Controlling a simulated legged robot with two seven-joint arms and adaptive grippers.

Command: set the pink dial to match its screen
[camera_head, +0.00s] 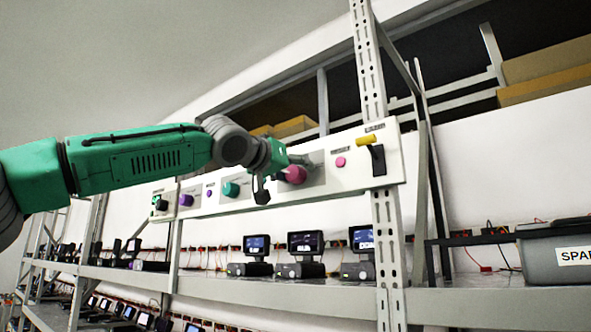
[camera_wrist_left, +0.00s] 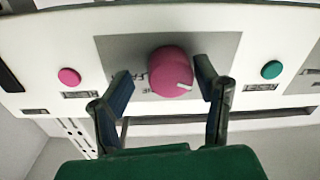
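The pink dial (camera_wrist_left: 170,72) is a round knob with a white mark on a grey plate, on a white control panel. In the left wrist view it sits between the tips of my left gripper (camera_wrist_left: 166,88). The fingers are spread, with a visible gap on the left side; contact on the right side cannot be told. In the head view, the dial (camera_head: 294,174) is just right of my left gripper (camera_head: 274,178), partly covered by it. Small screens (camera_head: 306,242) stand on the shelf below; I cannot tell which belongs to the dial. My right gripper is not in view.
The panel (camera_head: 345,177) also has a pink button (camera_head: 340,162), a yellow-handled lever (camera_head: 367,140), a teal knob (camera_head: 231,189) and a purple knob (camera_head: 186,200). A metal rack post (camera_head: 389,250) stands at right. A grey bin (camera_head: 553,255) sits on the shelf.

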